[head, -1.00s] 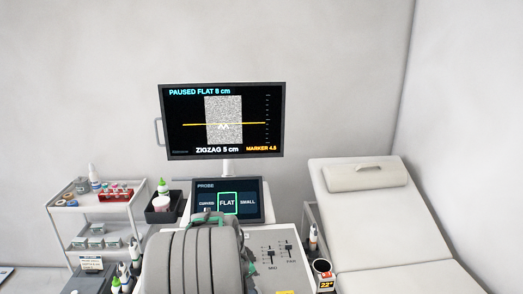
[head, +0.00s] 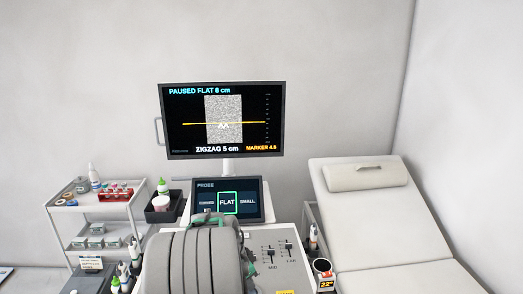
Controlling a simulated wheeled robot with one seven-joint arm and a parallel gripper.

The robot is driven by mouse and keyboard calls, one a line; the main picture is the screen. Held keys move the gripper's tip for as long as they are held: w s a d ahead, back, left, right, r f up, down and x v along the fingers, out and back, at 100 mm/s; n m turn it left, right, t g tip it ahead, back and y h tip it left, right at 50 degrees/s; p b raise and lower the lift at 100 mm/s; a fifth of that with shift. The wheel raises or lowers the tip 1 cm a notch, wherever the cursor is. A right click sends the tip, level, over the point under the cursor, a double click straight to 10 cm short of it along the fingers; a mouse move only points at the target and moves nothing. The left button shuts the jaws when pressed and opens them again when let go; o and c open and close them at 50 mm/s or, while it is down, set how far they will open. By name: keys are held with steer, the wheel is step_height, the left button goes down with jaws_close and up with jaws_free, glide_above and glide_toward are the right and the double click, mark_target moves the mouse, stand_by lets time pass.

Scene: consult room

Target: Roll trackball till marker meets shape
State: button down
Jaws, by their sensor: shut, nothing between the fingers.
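The monitor (head: 175,137) stands at the centre. It reads PAUSED FLAT, a depth that looks like 8 cm, ZIGZAG 5 cm, and MARKER 4 point something, its last digit blurred. The yellow marker line (head: 195,124) crosses the speckled grey picture. The white zigzag shape (head: 223,126) lies at or just under the line; I cannot tell whether they overlap exactly. The trackball is not visible. My grey arm covers the left and middle of the console (head: 290,270). My gripper's fingers are hidden behind my arm.
A probe touchscreen (head: 237,213) below the monitor has FLAT outlined in green. Slider knobs (head: 271,253) sit on the console's right side. A white trolley (head: 65,206) with bottles and tubes stands left. A padded couch (head: 400,235) stands right. A cup (head: 322,266) is at the console's right edge.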

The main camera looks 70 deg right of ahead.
steer(key=shift+f+b, duration=0.3)
steer(key=shift+f, duration=0.1)
steer(key=shift+s+a, duration=0.15)
steer(key=shift+a, duration=0.1)
stand_by(0.3)
steer(key=shift+r+p, duration=1.45)
steer(key=shift+r, duration=1.15)
steer(key=b+x, duration=0.1)
steer(key=b, duration=0.1)
steer(key=b+x, duration=0.1)
steer(key=b, duration=0.1)
steer(key=b+x, duration=0.1)
steer(key=b, duration=0.1)
steer(key=shift+w+a+f, duration=0.1)
steer(key=shift+w+f, duration=0.3)
steer(key=shift+f, duration=0.05)
